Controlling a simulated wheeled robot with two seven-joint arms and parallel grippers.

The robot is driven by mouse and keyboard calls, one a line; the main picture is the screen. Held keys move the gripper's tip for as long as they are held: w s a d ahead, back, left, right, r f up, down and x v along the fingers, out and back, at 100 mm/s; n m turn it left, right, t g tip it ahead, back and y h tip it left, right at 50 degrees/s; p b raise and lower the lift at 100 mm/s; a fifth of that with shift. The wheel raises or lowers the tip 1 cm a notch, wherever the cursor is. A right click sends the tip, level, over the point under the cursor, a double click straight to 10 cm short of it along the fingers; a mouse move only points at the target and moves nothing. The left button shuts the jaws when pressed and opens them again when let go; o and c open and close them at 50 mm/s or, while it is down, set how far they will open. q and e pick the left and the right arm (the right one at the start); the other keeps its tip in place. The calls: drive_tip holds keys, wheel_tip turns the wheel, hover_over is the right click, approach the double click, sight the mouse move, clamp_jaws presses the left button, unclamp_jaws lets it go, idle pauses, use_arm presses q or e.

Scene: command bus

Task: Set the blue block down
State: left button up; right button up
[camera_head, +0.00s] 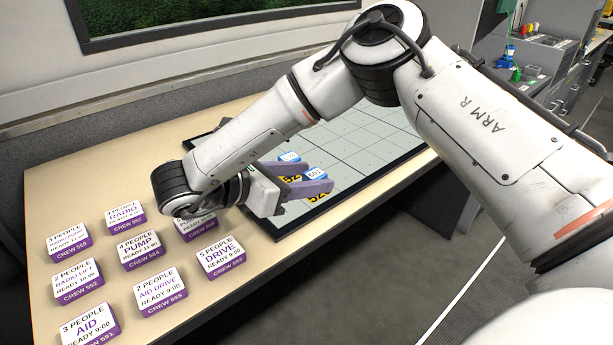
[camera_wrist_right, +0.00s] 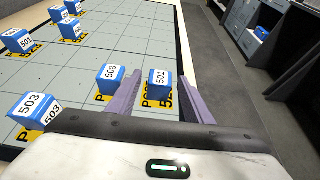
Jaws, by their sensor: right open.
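My right gripper (camera_wrist_right: 163,72) is open, one purple finger on each side of this block. A gap shows between the block and the right-hand finger. In the head view the block (camera_head: 316,173) is partly hidden by a finger of my right gripper (camera_head: 313,178). My left gripper is not in view.
Blue block 508 (camera_wrist_right: 110,74) stands just outside the left-hand finger. Block 503 (camera_wrist_right: 34,110) and several more blue blocks stand farther left. White-and-purple crew blocks (camera_head: 140,250) cover the table's near left (camera_head: 45,195).

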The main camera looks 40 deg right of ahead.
drive_tip(key=v, duration=1.1)
drive_tip(key=shift+a+r, duration=0.15)
drive_tip(key=shift+r, duration=0.1)
drive_tip(key=shift+a+r, duration=0.15)
drive_tip(key=shift+a, duration=0.15)
